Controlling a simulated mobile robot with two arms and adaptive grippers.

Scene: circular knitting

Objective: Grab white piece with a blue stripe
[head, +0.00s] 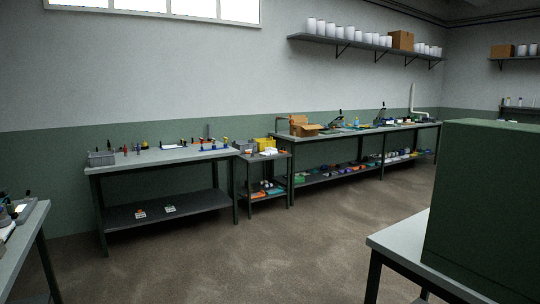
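I cannot make out a white piece with a blue stripe; the items on the benches are too small and far to tell. A small whitish piece (174,147) lies on the long workbench (150,157) against the far wall, among upright coloured tools. Other white items (269,151) lie on top of the small side table (284,155) to its right. No blue stripe can be told on any of them. Neither of my grippers shows in the head view.
A long bench (340,132) with a cardboard box (302,126) runs along the back right. Another bench corner (22,230) is at the left. The floor (240,255) between is clear.

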